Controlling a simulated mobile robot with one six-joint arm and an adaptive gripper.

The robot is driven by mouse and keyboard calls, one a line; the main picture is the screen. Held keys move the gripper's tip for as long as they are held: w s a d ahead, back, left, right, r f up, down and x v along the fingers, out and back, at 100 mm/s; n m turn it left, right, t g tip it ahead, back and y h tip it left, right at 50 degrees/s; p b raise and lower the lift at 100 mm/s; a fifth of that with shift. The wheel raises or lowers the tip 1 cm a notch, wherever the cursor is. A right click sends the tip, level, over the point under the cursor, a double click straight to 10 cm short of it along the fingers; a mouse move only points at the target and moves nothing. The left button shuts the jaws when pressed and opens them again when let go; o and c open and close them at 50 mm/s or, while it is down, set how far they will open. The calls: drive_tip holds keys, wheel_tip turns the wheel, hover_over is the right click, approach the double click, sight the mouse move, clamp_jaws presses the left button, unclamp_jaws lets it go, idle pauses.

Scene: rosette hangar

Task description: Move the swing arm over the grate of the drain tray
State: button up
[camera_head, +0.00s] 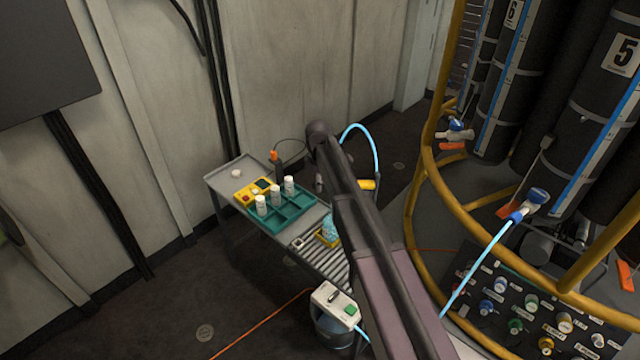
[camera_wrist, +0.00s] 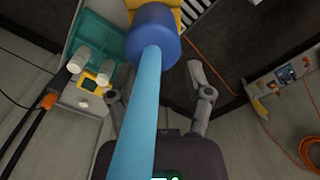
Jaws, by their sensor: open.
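My gripper (camera_wrist: 160,95) is open in the wrist view, with one finger on each side of a light blue hose (camera_wrist: 145,110). The hose ends in a darker blue collar (camera_wrist: 153,33) close to the camera; I cannot tell whether the fingers touch either. In the head view the light blue hose (camera_head: 374,145) arcs beside my arm down to a yellow part (camera_head: 367,184). I cannot clearly make out the swing arm; my arm hides much there. The grate (camera_head: 327,264) of slats is at the near end of the cart, partly behind my arm. Black-and-white slats (camera_wrist: 194,10) show at the wrist view's top.
A teal rack (camera_head: 291,211) with white bottles stands on the cart, beside a yellow box (camera_head: 249,194). A yellow rail frame (camera_head: 412,225) and a connector panel (camera_head: 530,310) are at right. Floor at left is clear.

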clamp_jaws()
drive_tip(key=shift+d, duration=0.1)
drive_tip(key=shift+s, duration=0.1)
